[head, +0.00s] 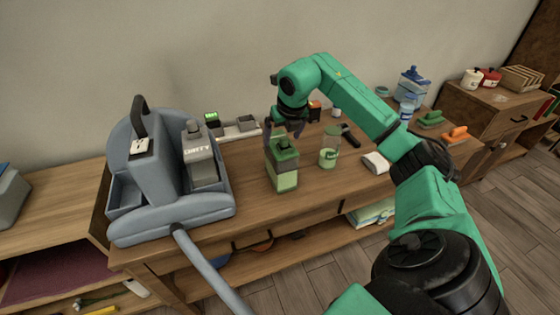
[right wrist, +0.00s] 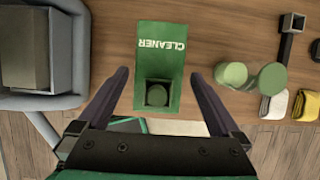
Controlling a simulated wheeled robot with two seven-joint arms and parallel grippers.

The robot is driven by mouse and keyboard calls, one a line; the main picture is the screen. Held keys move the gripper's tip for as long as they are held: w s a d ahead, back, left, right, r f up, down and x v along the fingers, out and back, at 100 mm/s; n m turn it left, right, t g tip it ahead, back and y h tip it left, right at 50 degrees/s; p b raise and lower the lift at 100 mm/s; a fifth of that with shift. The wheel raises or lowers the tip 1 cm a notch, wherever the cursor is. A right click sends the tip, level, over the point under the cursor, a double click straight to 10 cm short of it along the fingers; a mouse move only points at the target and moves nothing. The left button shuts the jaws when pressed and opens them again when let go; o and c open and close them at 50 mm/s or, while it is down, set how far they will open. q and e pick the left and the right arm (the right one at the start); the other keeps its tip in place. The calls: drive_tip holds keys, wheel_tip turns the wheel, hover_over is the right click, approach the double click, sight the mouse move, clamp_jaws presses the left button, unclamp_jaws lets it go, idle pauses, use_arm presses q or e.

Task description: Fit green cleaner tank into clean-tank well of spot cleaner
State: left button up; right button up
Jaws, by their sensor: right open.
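The green cleaner tank (head: 284,178) stands upright on the wooden bench, right of the spot cleaner. Its label reads CLEANER in the right wrist view (right wrist: 160,50), which also shows a dark square fitting with a round cap. My right gripper (head: 284,130) is open above it; in the right wrist view its fingers (right wrist: 160,74) are spread on either side of the tank, with gaps showing. The blue-grey spot cleaner (head: 152,165) stands at the left of the bench. A grey tank marked DIRTY (head: 199,155) sits at its right side. An open recess (head: 125,192) shows at its left. My left gripper is not in view.
A clear cup with green liquid (head: 329,148) stands close right of the tank. A white folded cloth (head: 376,162) and a dark-handled tool (head: 350,135) lie farther right. A pale rack (head: 241,130) is behind. The hose (head: 208,268) runs off the front.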

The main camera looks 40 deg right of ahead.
drive_tip(key=shift+x, duration=1.6)
drive_tip(key=shift+s, duration=0.15)
clamp_jaws()
drive_tip(key=shift+r, duration=0.1)
